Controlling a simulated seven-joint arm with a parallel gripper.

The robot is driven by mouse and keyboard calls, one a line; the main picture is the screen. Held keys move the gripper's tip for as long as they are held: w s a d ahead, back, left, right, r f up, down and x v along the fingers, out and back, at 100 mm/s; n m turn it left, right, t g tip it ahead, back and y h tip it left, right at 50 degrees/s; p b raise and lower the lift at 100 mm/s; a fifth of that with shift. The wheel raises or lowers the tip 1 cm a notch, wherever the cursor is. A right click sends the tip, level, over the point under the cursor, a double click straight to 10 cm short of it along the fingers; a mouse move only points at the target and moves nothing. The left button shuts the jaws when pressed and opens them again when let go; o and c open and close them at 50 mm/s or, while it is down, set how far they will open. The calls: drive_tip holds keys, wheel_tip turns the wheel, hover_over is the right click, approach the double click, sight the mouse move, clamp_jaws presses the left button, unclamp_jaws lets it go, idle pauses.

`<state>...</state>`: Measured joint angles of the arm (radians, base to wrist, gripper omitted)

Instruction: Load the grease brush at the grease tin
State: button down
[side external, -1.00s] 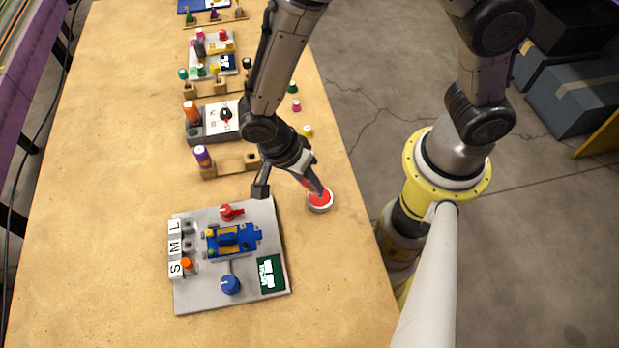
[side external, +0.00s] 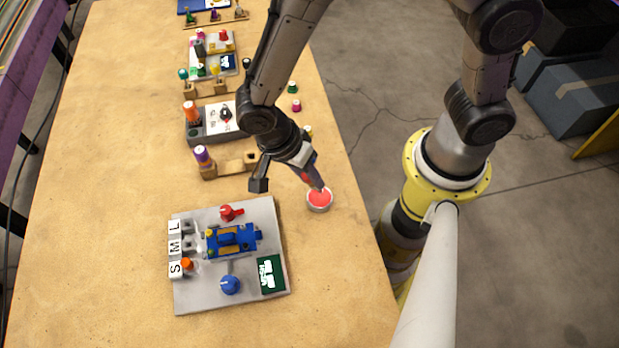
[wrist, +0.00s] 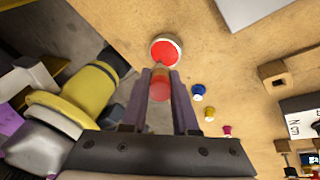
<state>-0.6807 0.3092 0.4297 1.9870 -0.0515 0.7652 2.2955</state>
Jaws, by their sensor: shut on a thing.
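The grease tin (side external: 319,200) is a small round pale tin with a red top face, on the table right of the grey board. It also shows in the wrist view (wrist: 165,50). My gripper (side external: 318,184) points down at the tin from its upper left. In the wrist view my gripper (wrist: 161,75) is shut on the grease brush (wrist: 160,88), which has a red body and a tan end between the fingers. The brush's end overlaps the tin's near rim in the wrist view; I cannot tell whether it touches. The fingers hide most of the brush in the side view.
The grey board (side external: 190,296) with a blue fixture (side external: 232,239), red knob and blue knob lies left of the tin. A wooden holder (side external: 230,166) with a purple peg stands behind. Small coloured caps (side external: 295,105) lie near the right table edge. The table in front of the tin is clear.

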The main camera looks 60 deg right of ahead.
drive_tip(key=shift+r, duration=2.4)
drive_tip(key=w+d+f+n+t, duration=0.1)
drive_tip(key=w+d+n+t, duration=0.1)
drive_tip(key=w+d+n, duration=0.6)
drive_tip(key=w+d+f+n+t, duration=0.2)
drive_tip(key=w+d+n+t, duration=0.1)
drive_tip(key=w+d+n, duration=0.5)
drive_tip(key=shift+w+d+f+n+t, duration=0.2)
drive_tip(key=shift+w+f+n+t, duration=0.1)
drive_tip(key=shift+w+n, duration=0.6)
